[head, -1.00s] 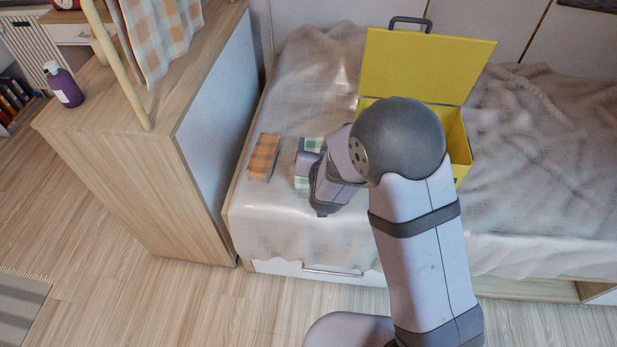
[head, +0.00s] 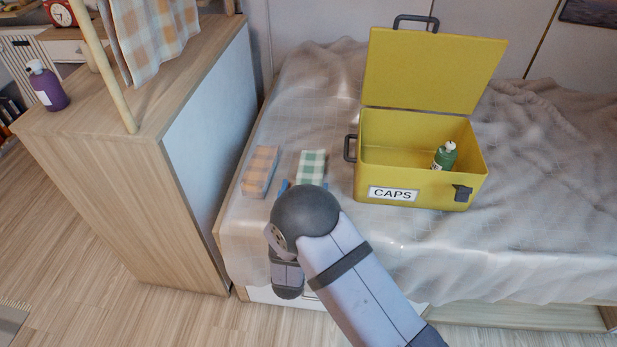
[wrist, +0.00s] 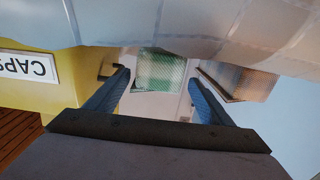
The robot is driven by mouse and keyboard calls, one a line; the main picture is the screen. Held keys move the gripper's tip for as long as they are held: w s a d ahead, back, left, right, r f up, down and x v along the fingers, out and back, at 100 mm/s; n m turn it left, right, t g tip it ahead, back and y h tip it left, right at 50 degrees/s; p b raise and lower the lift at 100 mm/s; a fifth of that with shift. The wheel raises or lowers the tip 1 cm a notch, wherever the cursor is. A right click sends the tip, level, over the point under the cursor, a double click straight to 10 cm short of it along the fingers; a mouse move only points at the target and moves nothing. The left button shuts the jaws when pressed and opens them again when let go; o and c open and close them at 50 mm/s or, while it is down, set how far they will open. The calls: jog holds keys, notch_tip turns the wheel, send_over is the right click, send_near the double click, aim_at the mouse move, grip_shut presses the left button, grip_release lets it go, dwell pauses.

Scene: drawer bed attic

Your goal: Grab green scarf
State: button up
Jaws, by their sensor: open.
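The green scarf (head: 313,166) is a folded green-and-white checked cloth. It lies on the bed's front part, between an orange checked cloth and the yellow box. It also shows in the wrist view (wrist: 160,70), upside down, ahead of and between the fingers. My gripper (wrist: 159,74) is open and empty, its two blue fingers apart. In the head view, my arm's rounded joint hides most of the gripper; only blue finger parts show just in front of the scarf. I cannot tell whether the fingers touch the scarf.
The orange checked cloth (head: 260,171) lies close on the left. The open yellow box (head: 425,195) labelled CAPS stands on the right, holding a green bottle (head: 444,156). A wooden cabinet (head: 90,165) borders the bed's left side.

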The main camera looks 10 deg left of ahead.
aim_at(308, 174)
jog(key=shift+w, duration=2.85)
jog(key=c, duration=1.2)
